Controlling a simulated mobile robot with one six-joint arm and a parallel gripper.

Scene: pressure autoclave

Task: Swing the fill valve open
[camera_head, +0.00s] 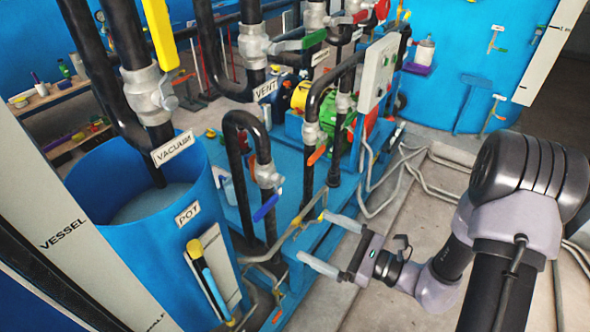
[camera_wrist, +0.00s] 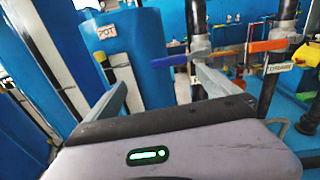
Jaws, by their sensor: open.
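No label reading "fill" is legible, so I cannot tell for sure which valve is the fill valve. A blue-handled valve (camera_head: 266,208) sits on the looped black pipe beside the blue pot, its lever slanting down. In the wrist view, a blue lever (camera_wrist: 167,60) shows ahead, between and beyond the fingertips, and an orange lever (camera_wrist: 268,46) lies to its right. My gripper (camera_head: 331,243) is open and empty, to the right of the blue-handled valve and apart from it. Its two fingers also show in the wrist view (camera_wrist: 163,83).
Above are a yellow-handled valve (camera_head: 161,35) and a green-handled valve (camera_head: 301,41). A grey control box (camera_head: 378,72) stands behind. Cables cross the floor; concrete floor (camera_head: 375,312) is free below.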

